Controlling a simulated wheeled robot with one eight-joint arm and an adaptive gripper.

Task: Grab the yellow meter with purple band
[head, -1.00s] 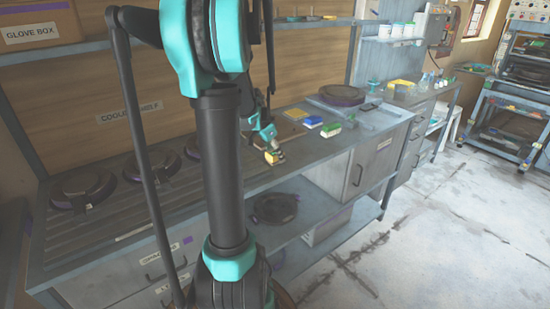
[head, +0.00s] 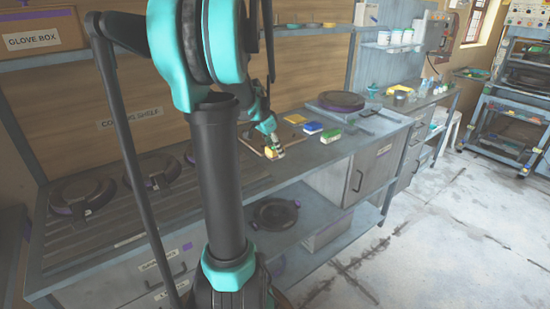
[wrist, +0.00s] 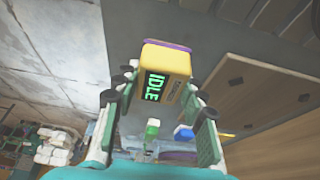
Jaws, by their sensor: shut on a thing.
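The yellow meter (wrist: 168,60) with a purple band along its top edge is between my gripper's fingers in the wrist view. Its dark display reads "IDLE" in green. My gripper (wrist: 160,97) is shut on it, with one finger at each side. In the head view the meter (head: 276,152) is a small yellow block at the tip of my gripper (head: 273,145), at the front part of the bench top. I cannot tell whether the meter touches the bench.
Blue (head: 312,128) and green (head: 331,136) blocks and a yellow pad (head: 295,118) lie right of my gripper. A brown board (head: 272,138) lies behind it. Dark round plates (head: 83,194) stand at left. The bench front (head: 290,165) is clear.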

